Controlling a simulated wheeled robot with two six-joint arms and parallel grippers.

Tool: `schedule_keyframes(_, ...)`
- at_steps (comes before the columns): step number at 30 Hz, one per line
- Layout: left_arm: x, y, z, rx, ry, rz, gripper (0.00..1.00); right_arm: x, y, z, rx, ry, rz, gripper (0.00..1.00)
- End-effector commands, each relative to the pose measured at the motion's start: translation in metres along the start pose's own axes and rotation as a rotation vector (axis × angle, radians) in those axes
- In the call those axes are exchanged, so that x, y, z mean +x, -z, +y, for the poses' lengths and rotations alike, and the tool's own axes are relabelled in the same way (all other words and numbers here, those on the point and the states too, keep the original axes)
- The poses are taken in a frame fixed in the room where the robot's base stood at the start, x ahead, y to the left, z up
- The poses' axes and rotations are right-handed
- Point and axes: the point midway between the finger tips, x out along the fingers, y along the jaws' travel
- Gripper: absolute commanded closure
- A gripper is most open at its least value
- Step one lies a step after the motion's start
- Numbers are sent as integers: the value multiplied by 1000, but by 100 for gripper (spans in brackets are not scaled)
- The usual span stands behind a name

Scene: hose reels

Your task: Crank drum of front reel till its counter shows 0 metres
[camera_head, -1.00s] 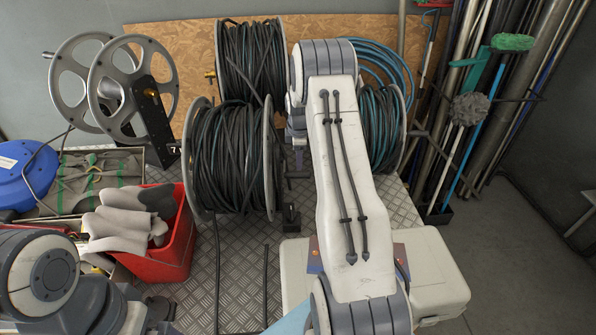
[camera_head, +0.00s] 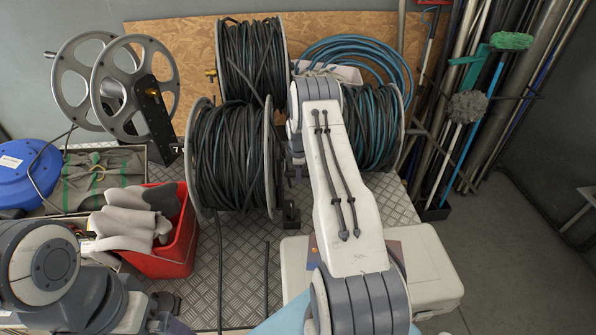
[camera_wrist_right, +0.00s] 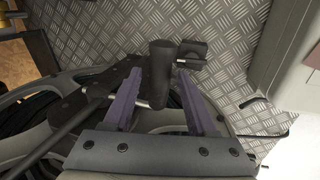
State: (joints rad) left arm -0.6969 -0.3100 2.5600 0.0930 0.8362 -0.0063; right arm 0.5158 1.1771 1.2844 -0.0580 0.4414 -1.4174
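The front reel (camera_head: 232,155), wound with black hose between grey flanges, stands on the metal floor plate. Its crank side is mostly hidden by my right arm in the head view. In the right wrist view, a dark cylindrical crank handle (camera_wrist_right: 161,75) with a thin metal rod at its base lies between the two purple fingers of my right gripper (camera_wrist_right: 160,92). The fingers are apart, with a visible gap to the handle on the left side. I cannot read a counter for this reel. My left arm is at the lower left; its gripper is out of view.
Another black-hose reel (camera_head: 250,60) stands behind, and a blue-hose reel (camera_head: 372,130) to the right. Empty grey reels (camera_head: 135,90) stand at the left. A red bin (camera_head: 172,250) with gloves is front left; a pale case (camera_head: 435,270) is front right.

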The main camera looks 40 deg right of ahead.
Motion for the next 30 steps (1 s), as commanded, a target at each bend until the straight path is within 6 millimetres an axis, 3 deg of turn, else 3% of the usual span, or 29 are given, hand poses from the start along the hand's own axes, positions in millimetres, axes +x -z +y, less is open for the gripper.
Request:
schedule_keyframes(1,0,0,0,0,0,0,0,0,0,0,0,0,0,66)
schedule_keyframes(3,0,0,0,0,0,0,0,0,0,0,0,0,0,93)
schedule_keyframes(4,0,0,0,0,0,0,0,0,0,0,0,0,0,100)
schedule_keyframes(30,0,0,0,0,0,0,0,-1,0,0,0,0,0,100)
